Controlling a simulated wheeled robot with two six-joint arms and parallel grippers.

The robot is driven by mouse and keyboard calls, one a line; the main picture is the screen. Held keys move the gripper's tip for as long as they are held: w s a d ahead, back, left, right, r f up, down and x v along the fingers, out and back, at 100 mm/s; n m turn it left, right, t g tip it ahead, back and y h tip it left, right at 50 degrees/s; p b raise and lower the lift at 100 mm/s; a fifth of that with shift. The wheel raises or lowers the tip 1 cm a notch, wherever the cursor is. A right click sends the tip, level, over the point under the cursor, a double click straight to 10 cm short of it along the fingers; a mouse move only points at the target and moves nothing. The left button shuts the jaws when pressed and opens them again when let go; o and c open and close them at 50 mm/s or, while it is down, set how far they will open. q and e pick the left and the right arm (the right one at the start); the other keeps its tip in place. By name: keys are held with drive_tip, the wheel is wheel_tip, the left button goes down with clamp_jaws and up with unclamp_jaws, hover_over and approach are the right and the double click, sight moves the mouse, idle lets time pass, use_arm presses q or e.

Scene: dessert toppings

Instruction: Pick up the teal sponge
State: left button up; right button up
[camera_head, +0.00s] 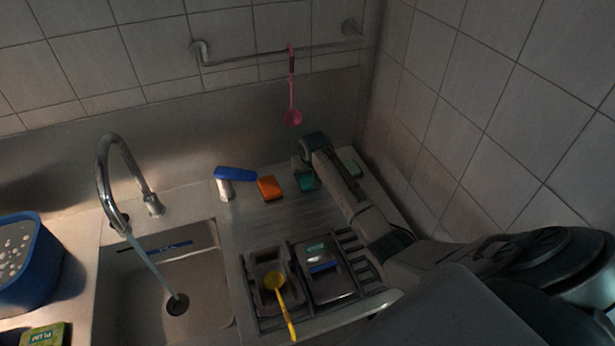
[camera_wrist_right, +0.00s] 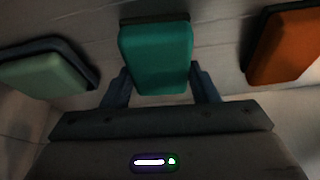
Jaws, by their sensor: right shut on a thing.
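The teal sponge (camera_wrist_right: 156,55) sits between the two fingers of my right gripper (camera_wrist_right: 160,92) in the right wrist view, and the fingers are shut on its sides. In the head view the teal sponge (camera_head: 308,182) shows just below my right gripper (camera_head: 304,172), at the back of the counter. I cannot tell whether the sponge touches the counter. My left gripper is not in view.
An orange sponge (camera_head: 269,188) lies left of the teal one, and a pale green sponge (camera_head: 353,167) lies right. A blue-topped bottle (camera_head: 228,183) stands farther left. A dish rack (camera_head: 352,262), sink (camera_head: 205,290) and running faucet (camera_head: 112,180) are nearer. A tiled wall closes the right.

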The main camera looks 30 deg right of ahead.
sight(306, 176)
drive_tip(key=shift+r, duration=0.1)
drive_tip(key=shift+r, duration=0.2)
drive_tip(key=shift+s+a+r+b, duration=0.1)
drive_tip(key=shift+a+r+b, duration=0.1)
drive_tip(key=shift+r+b, duration=0.45)
drive_tip(key=shift+s+a+r+b, duration=0.1)
drive_tip(key=shift+a+r+b, duration=0.05)
drive_tip(key=shift+r+b, duration=0.45)
drive_tip(key=s+a+b, duration=0.1)
drive_tip(key=s+a, duration=0.1)
drive_tip(key=a, duration=0.2)
drive_tip(key=s+a+r+b, duration=0.1)
drive_tip(key=s+a+b, duration=0.1)
drive_tip(key=a, duration=0.2)
drive_tip(key=s+a+b, duration=0.1)
drive_tip(key=s+a, duration=0.2)
drive_tip(key=a, duration=0.1)
drive_tip(key=shift+s+r, duration=0.1)
drive_tip(key=shift+r, duration=0.15)
drive_tip(key=shift+s+a+r, duration=0.2)
drive_tip(key=shift+s+a, duration=0.15)
drive_tip(key=shift+a, duration=0.2)
